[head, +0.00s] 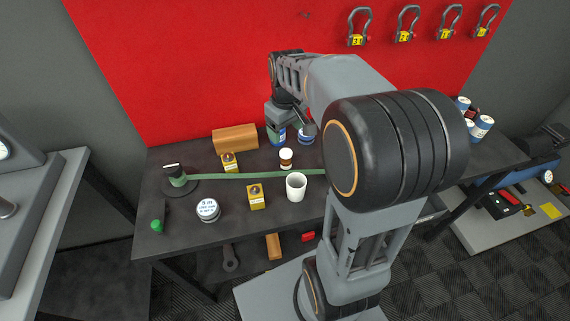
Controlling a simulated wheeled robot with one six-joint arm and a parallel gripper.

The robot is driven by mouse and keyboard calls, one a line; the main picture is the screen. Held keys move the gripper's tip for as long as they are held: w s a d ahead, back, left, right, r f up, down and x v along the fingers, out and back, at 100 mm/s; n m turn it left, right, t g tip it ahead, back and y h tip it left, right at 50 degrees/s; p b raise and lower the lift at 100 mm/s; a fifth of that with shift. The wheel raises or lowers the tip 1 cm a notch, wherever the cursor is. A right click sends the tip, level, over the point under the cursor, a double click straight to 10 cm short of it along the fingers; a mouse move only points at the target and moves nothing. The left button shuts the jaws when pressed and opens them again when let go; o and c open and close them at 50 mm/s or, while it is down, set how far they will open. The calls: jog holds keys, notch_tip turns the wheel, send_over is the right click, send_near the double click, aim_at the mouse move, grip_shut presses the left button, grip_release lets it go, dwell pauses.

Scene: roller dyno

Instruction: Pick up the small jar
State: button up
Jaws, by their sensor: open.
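A small amber jar with a white lid (286,159) stands upright on the dark workbench (180,236), behind a white cup (296,187). A larger, squat jar with a white labelled lid (208,210) stands at the front left of the bench. My gripper (308,128) is over the back of the bench, above and behind the small amber jar and apart from it. It is open, and its fingers are small and partly hidden by my arm. I see nothing held in it.
Two yellow boxes (256,197) (230,163) stand near a green strip (240,176) running across the bench. A brown block (236,138), a green-blue can (276,135) and a blue-white can (305,135) stand behind. My arm hides the bench's right-middle part. The front-left surface is mostly clear.

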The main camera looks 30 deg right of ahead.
aim_at(287, 152)
jog(key=shift+n+g, duration=0.4)
jog(key=w+f, duration=0.1)
jog(key=w+d+f, duration=0.1)
jog(key=d+f+b, duration=0.1)
jog(key=f, duration=0.1)
jog(key=shift+w, duration=0.4)
notch_tip(287, 152, down, 6)
jog(key=shift+f, duration=0.2)
jog(key=shift+w+a+f+b, duration=0.1)
jog(key=shift+f+b, duration=0.25)
jog(key=shift+f, duration=2.75)
jog(key=shift+c, duration=0.3)
jog(key=c, duration=1)
jog(key=shift+r, duration=0.15)
